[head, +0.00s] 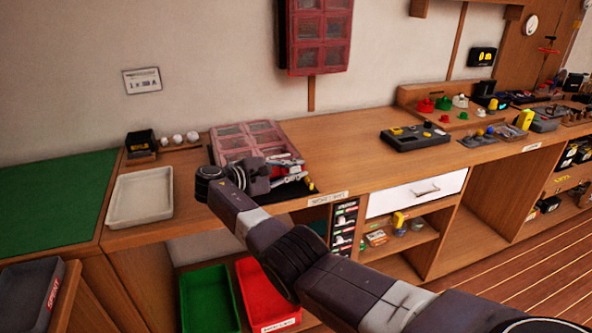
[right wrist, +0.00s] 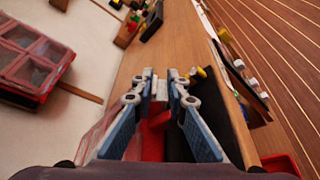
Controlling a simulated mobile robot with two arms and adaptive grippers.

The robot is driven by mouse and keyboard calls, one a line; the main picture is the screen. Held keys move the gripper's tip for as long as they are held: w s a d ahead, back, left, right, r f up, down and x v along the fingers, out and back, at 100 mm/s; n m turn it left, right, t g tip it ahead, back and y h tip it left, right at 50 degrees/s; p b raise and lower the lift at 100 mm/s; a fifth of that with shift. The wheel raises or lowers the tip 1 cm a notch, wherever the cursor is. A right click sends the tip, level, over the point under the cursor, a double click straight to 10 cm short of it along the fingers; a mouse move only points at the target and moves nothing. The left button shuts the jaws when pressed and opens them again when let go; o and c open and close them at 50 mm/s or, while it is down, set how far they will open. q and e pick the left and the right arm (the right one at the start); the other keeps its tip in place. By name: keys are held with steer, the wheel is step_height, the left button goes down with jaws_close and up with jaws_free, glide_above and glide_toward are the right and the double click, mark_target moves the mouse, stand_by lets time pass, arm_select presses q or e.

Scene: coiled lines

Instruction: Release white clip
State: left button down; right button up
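My right gripper (head: 303,170) reaches over the front right part of a red-framed case with clear lids (head: 262,138) on the bench. It also shows in the right wrist view (right wrist: 160,74), its two fingers apart with a gap between the tips. A small whitish piece, perhaps the white clip (right wrist: 161,91), shows between the fingers, beside a red part (right wrist: 155,125). I cannot tell whether the fingers touch it. In the head view the gripper hides this spot. My left gripper is not in view.
A beige tray (head: 140,196) and a row of white knobs (head: 178,139) stand left of the case. Green (head: 208,300) and red (head: 268,296) bins stand below. Bare bench top (head: 345,150) lies between case and device.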

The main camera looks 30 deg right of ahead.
jaws_close()
steer(key=shift+s+f+m+h, duration=0.2)
steer(key=shift+f+m+h, duration=0.1)
steer(key=shift+m, duration=0.3)
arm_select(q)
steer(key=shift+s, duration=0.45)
arm_select(e)
steer(key=o, duration=0.7)
jaws_free()
steer(key=shift+a, duration=0.1)
steer(key=shift+c, duration=0.2)
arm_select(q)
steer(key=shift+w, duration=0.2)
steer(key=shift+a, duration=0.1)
arm_select(e)
steer(key=v, duration=1.2)
steer(key=shift+s, duration=0.2)
